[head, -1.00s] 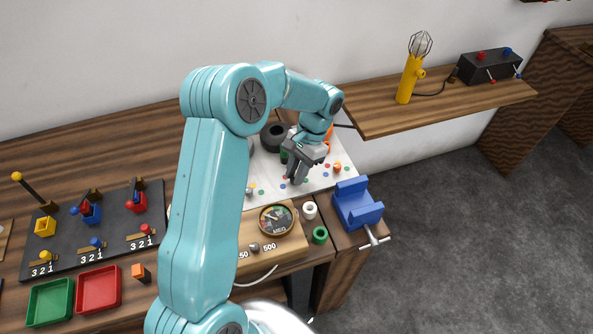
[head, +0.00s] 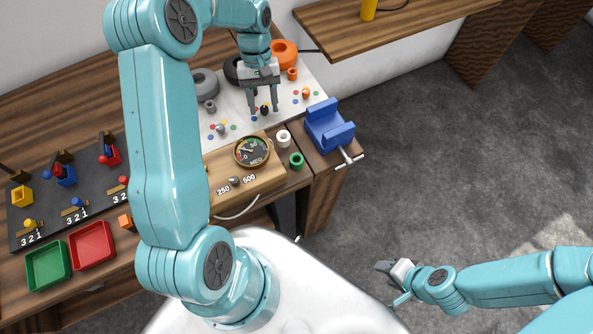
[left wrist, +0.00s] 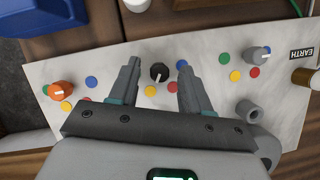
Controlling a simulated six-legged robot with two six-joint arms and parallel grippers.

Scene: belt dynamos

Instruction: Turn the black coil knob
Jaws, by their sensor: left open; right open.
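The black coil knob (head: 264,109) is a small round knob on the white panel (head: 236,115). In the left wrist view it (left wrist: 159,73) carries a pale pointer mark and has coloured dots around it. My left gripper (head: 263,110) is open and points down at the panel. Its fingers (left wrist: 158,65) stand on either side of the black knob with a gap on each side. My right gripper (head: 392,282) is open and empty, off to the right over the floor.
An orange knob (left wrist: 61,91) and a grey knob (left wrist: 257,54) flank the black one. Grey (head: 204,82) and orange (head: 284,54) coils stand behind. A meter (head: 252,151), white ring (head: 283,138), green ring (head: 296,160) and blue vise (head: 329,126) are in front and right.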

